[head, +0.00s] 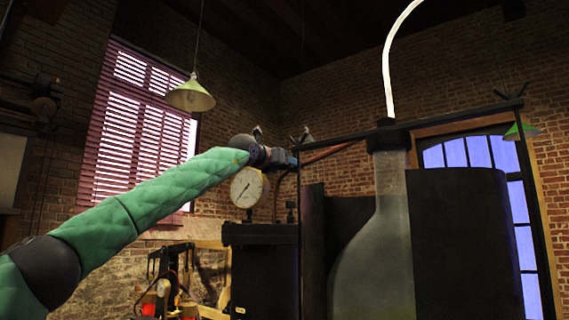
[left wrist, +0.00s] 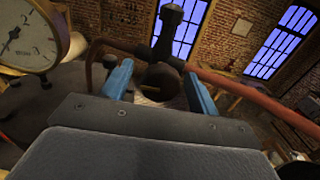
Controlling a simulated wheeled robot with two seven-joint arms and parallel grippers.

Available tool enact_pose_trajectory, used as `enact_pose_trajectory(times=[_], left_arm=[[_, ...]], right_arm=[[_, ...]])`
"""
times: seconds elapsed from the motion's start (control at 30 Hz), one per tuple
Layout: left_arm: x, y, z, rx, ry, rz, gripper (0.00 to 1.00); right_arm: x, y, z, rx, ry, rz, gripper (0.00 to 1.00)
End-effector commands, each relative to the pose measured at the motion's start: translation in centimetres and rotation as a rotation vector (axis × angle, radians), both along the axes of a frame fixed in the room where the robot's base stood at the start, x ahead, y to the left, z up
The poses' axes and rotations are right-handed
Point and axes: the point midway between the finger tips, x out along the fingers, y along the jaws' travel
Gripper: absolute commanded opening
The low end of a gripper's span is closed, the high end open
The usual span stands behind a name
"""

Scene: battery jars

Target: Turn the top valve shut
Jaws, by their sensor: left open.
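The top valve shows in the left wrist view as a dark fitting with a knobbed handle (left wrist: 168,32) on the red-brown pipe (left wrist: 240,85). In the head view a small dark valve part (head: 306,136) shows just beyond my left gripper (head: 291,159). My left gripper is open, and its blue fingers also show in the left wrist view (left wrist: 159,72). The fitting lies ahead of and between the fingertips in that view; I cannot tell whether they touch it. My right gripper is out of view.
A large frosted jar (head: 375,255) with a glowing tube (head: 388,60) stands to the right, before a black panel (head: 462,240). A lamp (head: 190,96) hangs at the upper left.

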Motion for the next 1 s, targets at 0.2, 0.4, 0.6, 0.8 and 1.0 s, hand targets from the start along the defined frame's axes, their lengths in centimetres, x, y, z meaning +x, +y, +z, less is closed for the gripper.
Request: enact_pose_trajectory(times=[0.2, 0.4, 0.6, 0.8, 1.0], left_arm=[[0.0, 0.0, 0.0, 0.000, 0.000, 0.000, 0.60], [0.0, 0.0, 0.0, 0.000, 0.000, 0.000, 0.27], [0.0, 0.0, 0.0, 0.002, -0.002, 0.000, 0.15], [0.0, 0.0, -0.1, 0.034, -0.025, 0.000, 0.15], [0.0, -0.1, -0.2, 0.124, -0.089, -0.001, 0.15]], right_arm=[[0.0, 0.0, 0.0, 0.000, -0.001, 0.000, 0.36], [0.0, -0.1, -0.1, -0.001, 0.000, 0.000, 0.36], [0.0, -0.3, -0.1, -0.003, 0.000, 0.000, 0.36], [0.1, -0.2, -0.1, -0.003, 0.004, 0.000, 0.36], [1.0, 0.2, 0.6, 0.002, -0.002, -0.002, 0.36]])
